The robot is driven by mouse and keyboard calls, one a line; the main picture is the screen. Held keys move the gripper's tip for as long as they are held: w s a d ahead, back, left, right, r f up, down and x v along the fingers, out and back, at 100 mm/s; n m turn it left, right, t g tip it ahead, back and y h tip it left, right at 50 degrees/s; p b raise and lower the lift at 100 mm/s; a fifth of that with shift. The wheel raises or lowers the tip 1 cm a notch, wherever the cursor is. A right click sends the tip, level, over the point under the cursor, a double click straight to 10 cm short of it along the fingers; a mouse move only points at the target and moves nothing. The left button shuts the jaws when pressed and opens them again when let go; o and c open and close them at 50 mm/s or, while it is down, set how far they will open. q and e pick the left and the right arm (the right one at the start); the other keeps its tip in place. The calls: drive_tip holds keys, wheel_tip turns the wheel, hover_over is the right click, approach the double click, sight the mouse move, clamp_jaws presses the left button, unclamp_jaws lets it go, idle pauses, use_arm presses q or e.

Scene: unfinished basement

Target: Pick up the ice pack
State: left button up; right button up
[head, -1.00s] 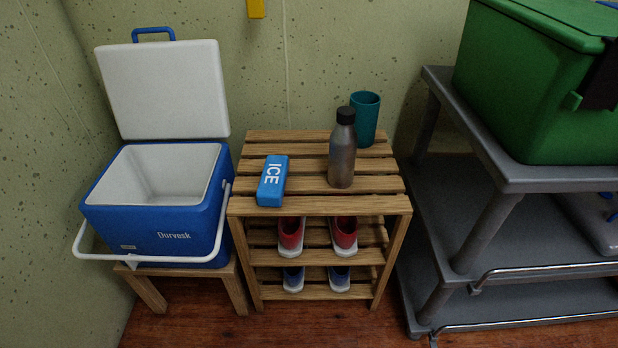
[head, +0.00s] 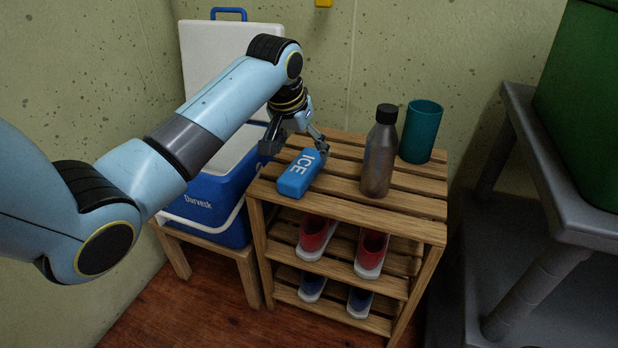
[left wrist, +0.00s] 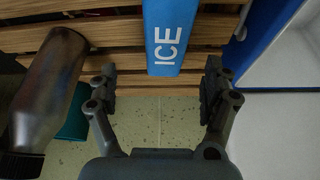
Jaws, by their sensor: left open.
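The ice pack (head: 300,174) is a blue block with white "ICE" lettering. It lies flat on the top slats of a wooden rack, near its left end. My left gripper (head: 296,147) is just above and behind the ice pack's far end, open and empty. In the left wrist view, the ice pack (left wrist: 166,36) lies ahead between the spread fingers (left wrist: 158,88), apart from both. My right gripper is in no view.
A metal bottle (head: 379,155) and a teal cup (head: 420,132) stand to the right on the wooden rack (head: 412,203), with shoes below. A blue cooler (head: 207,199) with its lid raised stands left on a stool. A grey cart (head: 570,205) is at the right.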

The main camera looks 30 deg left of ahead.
sight(303, 164)
use_arm(q)
drive_tip(key=shift+x, duration=1)
drive_tip(key=shift+a+f+b, duration=0.15)
drive_tip(key=shift+f+b, duration=0.35)
drive_tip(key=shift+f, duration=0.05)
drive_tip(key=shift+a+f+b, duration=0.15)
drive_tip(key=shift+f+b, duration=0.3)
drive_tip(key=shift+f, duration=0.1)
drive_tip(key=b+x, duration=0.1)
drive_tip(key=x, duration=0.1)
drive_tip(key=shift+w+a+f+b, duration=0.15)
drive_tip(key=shift+f+b, duration=0.15)
drive_tip(key=shift+f, duration=0.05)
drive_tip(key=shift+w, duration=0.1)
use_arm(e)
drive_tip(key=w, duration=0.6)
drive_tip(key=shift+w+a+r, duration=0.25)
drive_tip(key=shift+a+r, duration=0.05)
use_arm(q)
drive_tip(key=shift+c, duration=0.3)
drive_tip(key=c, duration=1.3)
drive_tip(key=shift+c, duration=1)
